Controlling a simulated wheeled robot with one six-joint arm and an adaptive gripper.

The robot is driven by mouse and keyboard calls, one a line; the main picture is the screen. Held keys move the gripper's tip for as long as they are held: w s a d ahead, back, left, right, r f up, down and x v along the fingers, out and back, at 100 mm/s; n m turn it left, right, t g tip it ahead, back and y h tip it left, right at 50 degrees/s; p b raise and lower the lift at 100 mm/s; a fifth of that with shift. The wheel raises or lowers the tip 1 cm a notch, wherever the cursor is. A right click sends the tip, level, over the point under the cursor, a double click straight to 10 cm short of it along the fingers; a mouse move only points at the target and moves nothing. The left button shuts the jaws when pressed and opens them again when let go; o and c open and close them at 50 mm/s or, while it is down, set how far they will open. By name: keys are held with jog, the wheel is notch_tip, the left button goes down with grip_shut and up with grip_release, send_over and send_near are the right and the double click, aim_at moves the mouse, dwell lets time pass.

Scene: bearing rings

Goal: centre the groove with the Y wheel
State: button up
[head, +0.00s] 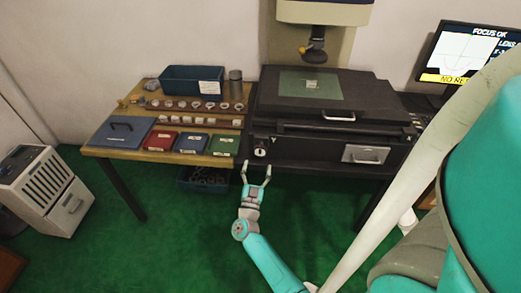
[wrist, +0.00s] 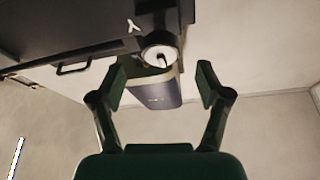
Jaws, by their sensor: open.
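The Y wheel (head: 260,152) is a small pale round knob on the black front of the measuring machine, at its left end. It shows in the wrist view (wrist: 160,55), with a white Y mark above it to the left. My gripper (head: 257,168) is open and empty, just in front of and below the wheel in the head view. In the wrist view its two fingers (wrist: 162,80) stand apart, with the wheel beyond and between them. A small pale ring (head: 312,84) lies on the green stage plate (head: 300,92). The groove is too small to make out.
A monitor (head: 470,52) at the right reads "FOCUS OK" and a yellow "NO RE..." line, partly hidden by my arm. The wooden table (head: 125,153) at the left bears rows of rings, coloured boxes and a blue bin (head: 190,80). The lens head (head: 314,52) hangs above the stage.

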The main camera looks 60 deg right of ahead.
aim_at(260, 154)
jog(key=x, duration=0.7)
jog(key=shift+w+d, duration=0.1)
jog(key=shift+d, duration=0.2)
jog(key=c, duration=1.2)
